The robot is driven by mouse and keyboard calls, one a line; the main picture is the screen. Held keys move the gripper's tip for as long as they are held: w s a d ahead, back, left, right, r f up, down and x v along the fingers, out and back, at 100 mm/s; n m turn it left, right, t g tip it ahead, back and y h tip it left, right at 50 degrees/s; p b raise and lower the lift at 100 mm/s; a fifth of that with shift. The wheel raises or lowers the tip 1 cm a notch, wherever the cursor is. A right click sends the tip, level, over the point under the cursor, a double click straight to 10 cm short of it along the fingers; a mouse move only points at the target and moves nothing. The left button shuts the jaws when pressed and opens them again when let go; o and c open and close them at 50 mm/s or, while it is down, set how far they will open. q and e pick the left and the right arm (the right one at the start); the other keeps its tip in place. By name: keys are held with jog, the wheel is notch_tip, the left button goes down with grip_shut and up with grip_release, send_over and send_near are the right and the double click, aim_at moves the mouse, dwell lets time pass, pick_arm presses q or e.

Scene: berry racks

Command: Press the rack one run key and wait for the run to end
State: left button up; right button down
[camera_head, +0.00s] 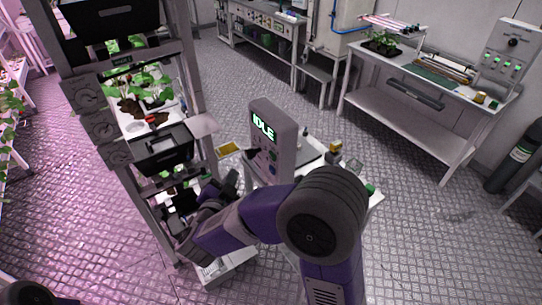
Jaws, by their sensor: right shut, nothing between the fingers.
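A grey control box (258,108) stands in the middle, and its lit green display (263,127) reads IDLE. Small keys (272,156) sit below the display; I cannot read their labels. My right arm comes in from the lower right, and its dark gripper (231,180) is shut and empty, just left of the box's lower part. I cannot tell whether the gripper touches the box. The berry rack (187,70) stands to the left, with leafy plants (150,88) on its shelf. The rack's lower part is partly hidden behind my right wrist. My left gripper is not in view.
The floor (430,240) at the lower right is clear.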

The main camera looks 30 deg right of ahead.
send_near(268, 152)
jog(key=shift+w+d+f+b, duration=0.1)
jog(key=shift+w+d, duration=0.15)
jog(key=shift+w, duration=0.3)
jog(key=shift+w+d+b, duration=0.1)
jog(key=shift+w+d, duration=0.1)
jog(key=shift+w, duration=0.3)
jog(key=shift+w+d+b, duration=0.1)
jog(key=shift+w+d, duration=0.15)
jog(key=shift+w, duration=0.3)
jog(key=shift+d, duration=0.15)
dwell(0.9)
jog(key=shift+d, duration=0.3)
jog(key=shift+w+d, duration=0.1)
jog(key=shift+d, duration=0.35)
dwell(0.7)
jog(key=shift+a, duration=0.9)
jog(key=a, duration=0.5)
jog(key=shift+s, duration=0.25)
